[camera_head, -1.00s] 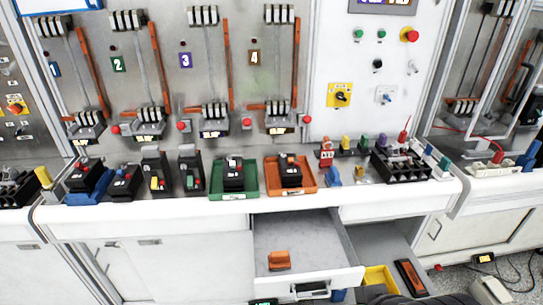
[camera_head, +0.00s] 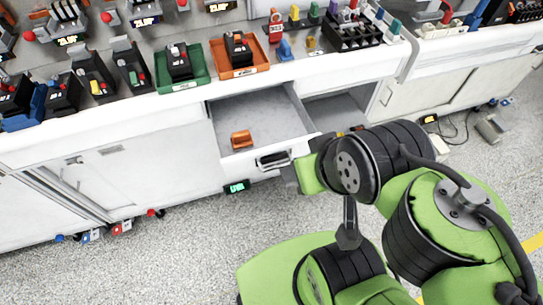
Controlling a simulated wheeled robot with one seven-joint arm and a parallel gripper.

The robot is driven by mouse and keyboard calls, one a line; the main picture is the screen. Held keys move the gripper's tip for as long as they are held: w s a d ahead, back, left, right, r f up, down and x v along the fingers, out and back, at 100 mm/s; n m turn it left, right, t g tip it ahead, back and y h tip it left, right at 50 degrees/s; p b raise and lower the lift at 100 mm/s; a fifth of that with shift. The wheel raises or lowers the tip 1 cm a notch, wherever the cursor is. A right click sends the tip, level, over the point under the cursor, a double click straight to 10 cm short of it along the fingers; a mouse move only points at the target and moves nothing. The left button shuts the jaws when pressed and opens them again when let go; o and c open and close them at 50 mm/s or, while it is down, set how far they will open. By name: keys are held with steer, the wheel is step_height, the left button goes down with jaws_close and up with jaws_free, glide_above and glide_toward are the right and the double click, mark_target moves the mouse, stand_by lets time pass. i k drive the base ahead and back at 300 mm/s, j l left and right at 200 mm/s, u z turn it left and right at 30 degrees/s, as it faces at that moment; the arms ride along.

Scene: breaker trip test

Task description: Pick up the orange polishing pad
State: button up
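The orange polishing pad (camera_head: 241,140) lies in the open white drawer (camera_head: 283,117), toward the left of its floor and close to the front. It is small and blocky. The drawer is pulled out below the bench top, with a dark handle on its front. My green and black arm comes in from the lower right. Its far end is near the right of the drawer front. The fingers of my gripper cannot be made out; the arm links hide them or they lie out of sight.
The bench top (camera_head: 140,105) holds a green tray (camera_head: 184,84), an orange tray (camera_head: 240,70) and several black breakers. A black multi-slot block (camera_head: 352,32) stands farther right. Another compartment (camera_head: 338,107) is open right of the drawer. The floor in front at left is mostly clear.

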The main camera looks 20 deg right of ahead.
mark_target(242, 140)
steer(key=z, duration=0.95)
steer(key=u, duration=1.25)
steer(key=i+j, duration=0.25)
steer(key=j, duration=0.15)
steer(key=i+j+u, duration=0.1)
steer(key=i+j, duration=0.45)
steer(key=j, duration=0.25)
